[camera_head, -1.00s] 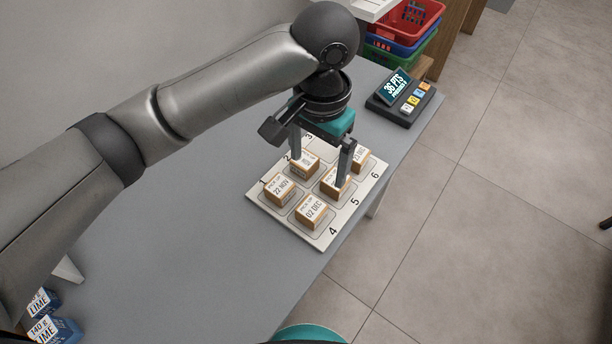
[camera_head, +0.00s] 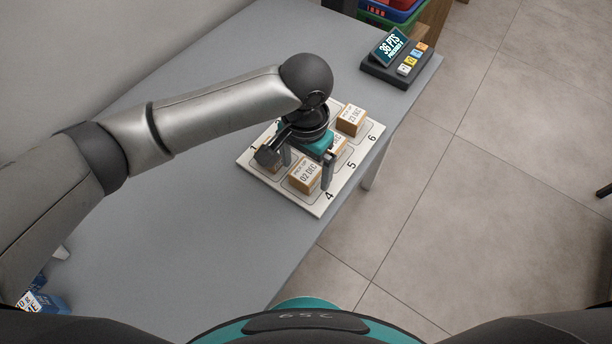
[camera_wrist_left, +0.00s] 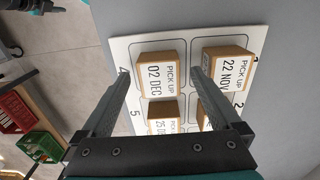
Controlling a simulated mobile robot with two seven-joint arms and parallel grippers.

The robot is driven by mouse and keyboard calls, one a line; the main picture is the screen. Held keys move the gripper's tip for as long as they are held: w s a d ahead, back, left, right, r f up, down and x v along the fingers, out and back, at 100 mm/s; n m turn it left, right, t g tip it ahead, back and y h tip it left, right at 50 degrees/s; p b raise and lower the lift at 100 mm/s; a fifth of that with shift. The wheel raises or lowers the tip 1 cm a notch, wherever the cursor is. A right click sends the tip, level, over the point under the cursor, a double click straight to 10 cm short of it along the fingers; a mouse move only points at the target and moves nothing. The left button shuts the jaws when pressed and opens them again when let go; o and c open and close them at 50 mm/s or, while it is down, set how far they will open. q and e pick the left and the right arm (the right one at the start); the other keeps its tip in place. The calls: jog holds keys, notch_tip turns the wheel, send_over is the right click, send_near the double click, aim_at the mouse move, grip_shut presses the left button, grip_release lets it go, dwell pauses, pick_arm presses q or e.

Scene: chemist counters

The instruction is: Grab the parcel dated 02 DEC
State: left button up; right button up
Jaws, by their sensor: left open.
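The parcel dated 02 DEC (camera_head: 305,177) is a small brown box with a white label. It sits in slot 4 of the white numbered board (camera_head: 317,206). In the left wrist view the 02 DEC parcel (camera_wrist_left: 156,76) shows label up, beyond and between the fingertips. My left gripper (camera_head: 306,170) is open and empty, over the near part of the board. In the left wrist view its fingers (camera_wrist_left: 160,76) reach to either side of the 02 DEC parcel; contact cannot be told.
The 22 NOV parcel (camera_wrist_left: 226,68) sits beside the 02 DEC one. A 25 DEC parcel (camera_wrist_left: 163,111) and another parcel (camera_head: 351,121) sit on the board. A points display (camera_head: 397,62) stands at the back right.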

pick_arm(q)
jog(key=shift+f, duration=0.75)
jog(key=shift+r, duration=0.1)
jog(key=c, duration=1.5)
